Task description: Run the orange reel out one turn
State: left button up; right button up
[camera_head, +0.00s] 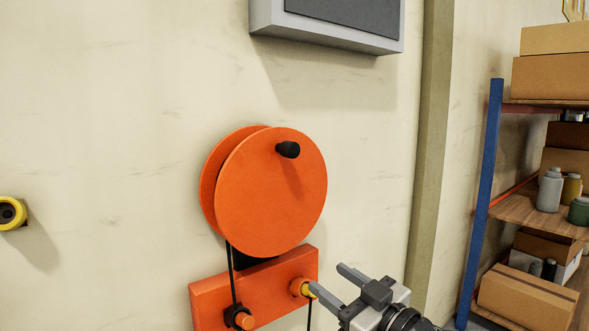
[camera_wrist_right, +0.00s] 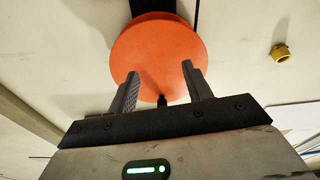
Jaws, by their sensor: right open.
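The orange reel (camera_head: 270,205) is mounted on the wall, with two round flanges and a black crank knob (camera_head: 288,149) near the upper edge of its front face. A black cord (camera_head: 233,275) runs down from its left side to the orange bracket (camera_head: 270,290) below. My right gripper (camera_head: 327,278) is open and empty, below and right of the reel, in front of the bracket's right end. In the right wrist view the reel (camera_wrist_right: 155,50) lies beyond the spread fingers (camera_wrist_right: 160,75), and the black knob (camera_wrist_right: 162,100) appears between them. My left gripper is not in view.
A yellow fitting (camera_head: 302,288) sits on the bracket, close to my right fingertips. A grey wall box (camera_head: 262,18) hangs above. A shelf with boxes and jars, with a blue post (camera_head: 487,190), stands at right. A yellow-rimmed round fitting (camera_head: 11,213) is on the left wall.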

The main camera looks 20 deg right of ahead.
aim_at(296, 155)
notch_tip(296, 155, up, 15)
jog(key=d+n+t+y, duration=0.2)
jog(key=y, duration=0.1)
jog(key=p+x, duration=0.2)
jog(key=x, duration=1.2)
jog(key=shift+w+p, duration=0.25)
jog(key=shift+p, duration=0.15)
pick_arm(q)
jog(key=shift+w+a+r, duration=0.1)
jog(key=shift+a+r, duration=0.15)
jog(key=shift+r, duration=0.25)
pick_arm(e)
jog(key=shift+w+a+r, duration=0.15)
jog(key=shift+w+a, duration=0.05)
jog(key=shift+w, duration=0.2)
grip_shut()
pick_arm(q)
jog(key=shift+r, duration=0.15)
